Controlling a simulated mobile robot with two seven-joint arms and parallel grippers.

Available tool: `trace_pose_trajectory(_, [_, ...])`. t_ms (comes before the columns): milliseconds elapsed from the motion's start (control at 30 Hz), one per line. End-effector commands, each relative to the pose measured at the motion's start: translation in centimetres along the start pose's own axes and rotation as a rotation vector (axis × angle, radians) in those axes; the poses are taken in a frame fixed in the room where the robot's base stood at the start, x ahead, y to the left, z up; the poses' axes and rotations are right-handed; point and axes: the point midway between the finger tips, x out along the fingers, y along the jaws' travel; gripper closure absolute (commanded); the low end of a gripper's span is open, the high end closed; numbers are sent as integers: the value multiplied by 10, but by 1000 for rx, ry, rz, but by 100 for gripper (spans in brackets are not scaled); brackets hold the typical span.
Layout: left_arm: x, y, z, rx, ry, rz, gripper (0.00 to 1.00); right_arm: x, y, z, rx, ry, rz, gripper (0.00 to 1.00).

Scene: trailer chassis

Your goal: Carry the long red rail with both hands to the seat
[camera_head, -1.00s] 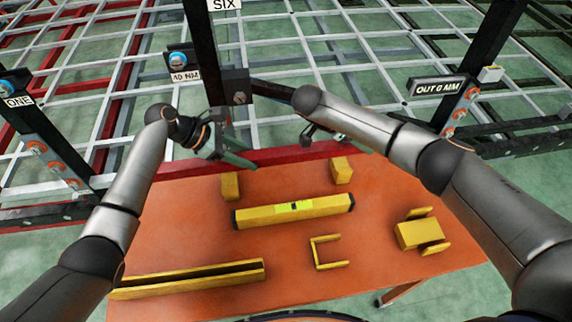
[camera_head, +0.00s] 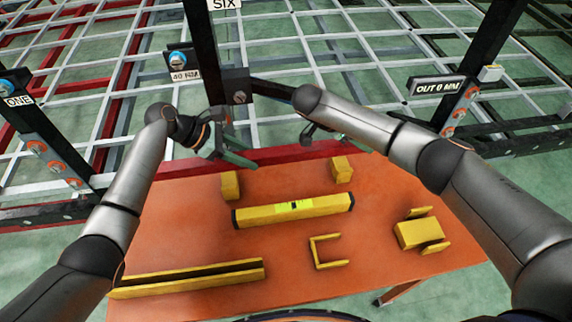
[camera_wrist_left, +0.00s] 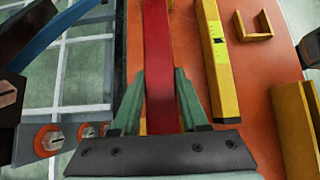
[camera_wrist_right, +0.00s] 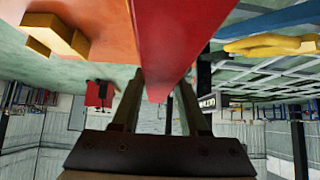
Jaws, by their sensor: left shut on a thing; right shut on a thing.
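The long red rail (camera_head: 280,155) lies along the far edge of the orange table in the head view, between my two grippers. My left gripper (camera_head: 236,156) is shut on it; in the left wrist view the red rail (camera_wrist_left: 160,60) runs between the fingers (camera_wrist_left: 160,105). My right gripper (camera_head: 312,136) is partly hidden behind its arm; in the right wrist view its fingers (camera_wrist_right: 158,105) are shut on the red rail (camera_wrist_right: 175,35). I cannot pick out the seat for sure. A bracket (camera_head: 236,85) on the black post under the "SIX" sign stands just beyond the rail.
The orange table (camera_head: 180,225) holds a yellow level (camera_head: 293,210), two yellow blocks (camera_head: 231,186), a U-shaped yellow piece (camera_head: 327,252), a yellow channel (camera_head: 190,278) and another yellow fixture (camera_head: 420,233). Black posts (camera_head: 485,60) and a grid frame stand beyond.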

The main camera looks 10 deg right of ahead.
Motion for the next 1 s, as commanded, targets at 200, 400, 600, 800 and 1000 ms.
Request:
trace_pose_trajectory(200, [-1, 0, 2, 3, -3, 1, 100, -1, -1, -1, 3, 0, -3, 100])
trace_pose_trajectory(400, [-3, 1, 4, 4, -4, 1, 100, -3, -1, -3, 4, 0, -4, 100])
trace_pose_trajectory(600, [-9, 1, 11, 5, -4, 1, 100, -10, -2, -10, 4, 0, -3, 100])
trace_pose_trajectory(800, [-16, 1, 18, 5, -4, 2, 100, -17, -2, -17, 5, 0, -4, 100])
trace_pose_trajectory(1000, [-24, 1, 25, 5, -4, 2, 100, -25, -2, -24, 5, 0, -6, 100])
